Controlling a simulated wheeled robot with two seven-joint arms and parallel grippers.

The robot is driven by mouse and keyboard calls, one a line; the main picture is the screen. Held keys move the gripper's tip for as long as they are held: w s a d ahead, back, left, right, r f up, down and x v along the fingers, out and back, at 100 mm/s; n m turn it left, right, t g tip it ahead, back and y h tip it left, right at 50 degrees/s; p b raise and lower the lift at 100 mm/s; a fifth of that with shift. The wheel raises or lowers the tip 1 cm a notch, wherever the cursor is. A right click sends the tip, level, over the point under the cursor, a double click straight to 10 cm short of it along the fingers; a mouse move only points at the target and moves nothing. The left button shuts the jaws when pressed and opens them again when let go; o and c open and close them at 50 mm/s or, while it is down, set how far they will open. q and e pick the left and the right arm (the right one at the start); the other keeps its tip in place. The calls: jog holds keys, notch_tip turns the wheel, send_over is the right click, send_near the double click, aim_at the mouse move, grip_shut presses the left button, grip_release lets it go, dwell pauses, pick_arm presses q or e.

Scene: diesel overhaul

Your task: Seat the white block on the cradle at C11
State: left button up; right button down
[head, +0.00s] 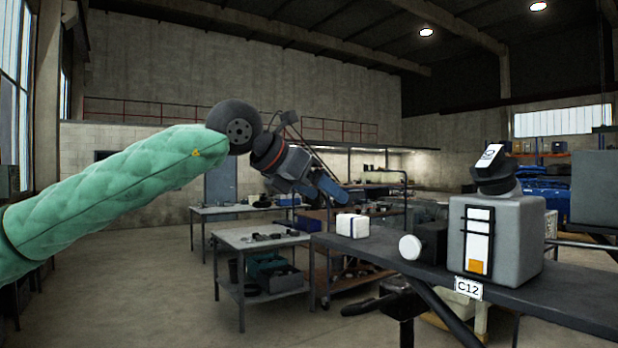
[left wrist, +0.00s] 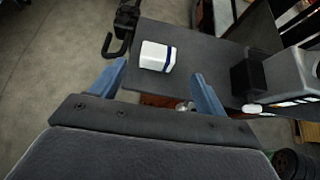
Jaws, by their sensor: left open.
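The white block (head: 352,225) with a dark blue band sits on the left end of the dark bench in the head view. It also shows in the left wrist view (left wrist: 155,56), beyond the fingertips and between their lines. My left gripper (head: 334,192) is open and empty, with blue fingers pointing down toward the bench, up and to the left of the block. Its two fingers show apart in the left wrist view (left wrist: 159,72). My right gripper is not in view.
On the bench (head: 385,250), right of the block, stand a black part with a white round face (head: 410,247) and a large grey housing (head: 508,240). A grey worktable (head: 240,240) with small parts stands further back. The bench top around the block is clear.

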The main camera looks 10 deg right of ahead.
aim_at(345, 216)
pick_arm(q)
jog(key=shift+a+f+p+x, duration=0.15)
jog(key=shift+p+x, duration=0.1)
jog(key=shift+x, duration=0.75)
jog(key=shift+a+f+p+x, duration=0.1)
jog(key=shift+f+p+x, duration=0.1)
jog(key=shift+x, duration=0.85)
jog(key=shift+w+d+f, duration=0.1)
jog(key=shift+d+f, duration=0.1)
jog(key=shift+f, duration=0.05)
jog(key=shift+w+d+f+b, duration=0.15)
jog(key=shift+d+f+b, duration=0.2)
jog(key=shift+b, duration=0.1)
jog(key=shift+b+x, duration=1.2)
jog(key=shift+x, duration=0.65)
jog(key=shift+d, duration=0.25)
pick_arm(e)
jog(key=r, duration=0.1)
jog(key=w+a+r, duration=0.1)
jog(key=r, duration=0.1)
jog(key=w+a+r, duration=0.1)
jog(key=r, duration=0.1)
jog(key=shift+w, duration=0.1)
